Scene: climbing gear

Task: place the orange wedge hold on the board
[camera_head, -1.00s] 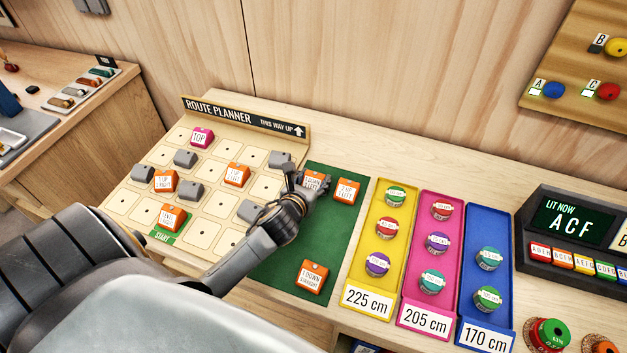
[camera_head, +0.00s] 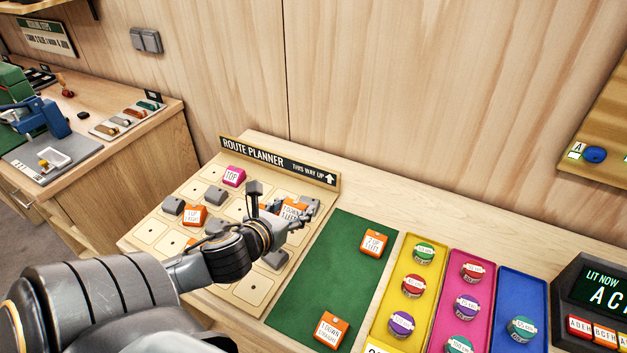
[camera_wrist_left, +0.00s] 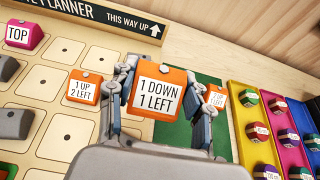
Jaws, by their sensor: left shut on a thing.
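My left gripper (camera_head: 281,212) is shut on an orange wedge hold labelled "1 DOWN 1 LEFT" (camera_head: 292,210). In the left wrist view the hold (camera_wrist_left: 157,95) sits between the two fingers (camera_wrist_left: 160,92). In the head view it is over the right part of the cream route planner board (camera_head: 255,290); whether it touches is unclear. On the board are a pink "TOP" hold (camera_head: 233,176), an orange hold (camera_head: 194,215) and several grey holds (camera_head: 214,196). An orange "1 UP 2 LEFT" hold (camera_wrist_left: 83,88) is left of the gripper in the wrist view. My right gripper is out of view.
A green mat (camera_head: 345,265) right of the board bears two orange holds, one at the back (camera_head: 374,243) and one at the front (camera_head: 331,330). Yellow (camera_head: 385,335), pink (camera_head: 439,327) and blue (camera_head: 520,285) trays with round pieces lie farther right.

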